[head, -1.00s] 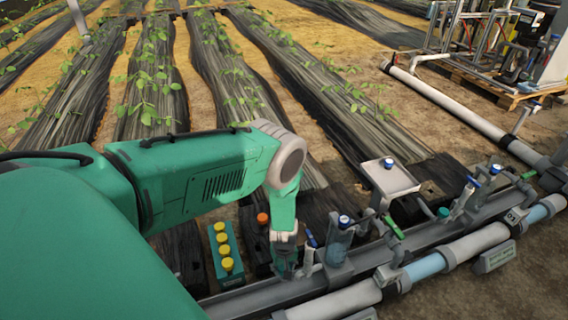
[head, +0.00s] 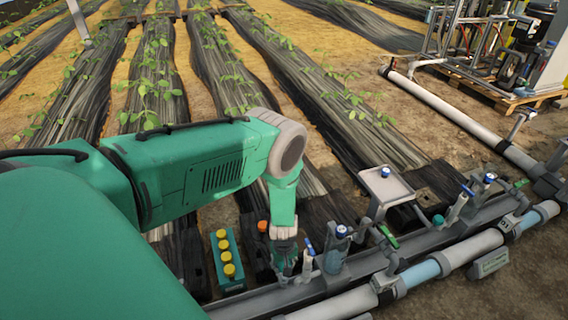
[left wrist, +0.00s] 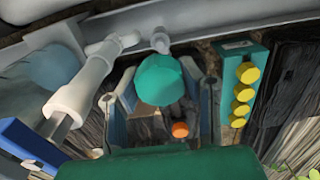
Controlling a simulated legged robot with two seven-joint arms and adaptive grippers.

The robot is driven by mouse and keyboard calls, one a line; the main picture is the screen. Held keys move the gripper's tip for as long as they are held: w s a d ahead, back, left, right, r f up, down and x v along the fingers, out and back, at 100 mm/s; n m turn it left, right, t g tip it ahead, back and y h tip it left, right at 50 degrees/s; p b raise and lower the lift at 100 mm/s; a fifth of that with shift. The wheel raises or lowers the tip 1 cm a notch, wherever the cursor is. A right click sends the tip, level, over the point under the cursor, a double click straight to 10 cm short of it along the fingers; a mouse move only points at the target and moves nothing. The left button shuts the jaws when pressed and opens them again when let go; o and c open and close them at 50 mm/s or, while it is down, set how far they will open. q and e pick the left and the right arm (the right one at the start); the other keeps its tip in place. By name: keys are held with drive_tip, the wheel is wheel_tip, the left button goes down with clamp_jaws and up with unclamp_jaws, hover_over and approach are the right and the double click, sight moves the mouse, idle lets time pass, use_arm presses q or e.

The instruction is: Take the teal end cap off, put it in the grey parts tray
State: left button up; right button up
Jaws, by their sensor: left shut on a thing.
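The teal end cap (left wrist: 160,80) sits between the two fingers of my left gripper (left wrist: 163,100) in the left wrist view. The fingers are shut on its sides. A short grey-white fitting is right behind the cap; I cannot tell whether the cap is still seated on it. In the head view my left gripper (head: 287,268) is low at the rail, and the cap there is hidden. My right gripper is not in view.
A teal box with yellow knobs (head: 228,262) and an orange knob (head: 263,226) are left of my gripper. A clear blue-topped filter (head: 336,256) and a blue-handled valve stand close on its right. Another teal knob (head: 438,219) is farther right along the rail.

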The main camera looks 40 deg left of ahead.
use_arm(q)
wheel_tip(320, 180, up, 19)
drive_tip(key=p, duration=1.3)
drive_tip(key=shift+r+p, duration=0.15)
drive_tip(key=shift+p, duration=0.15)
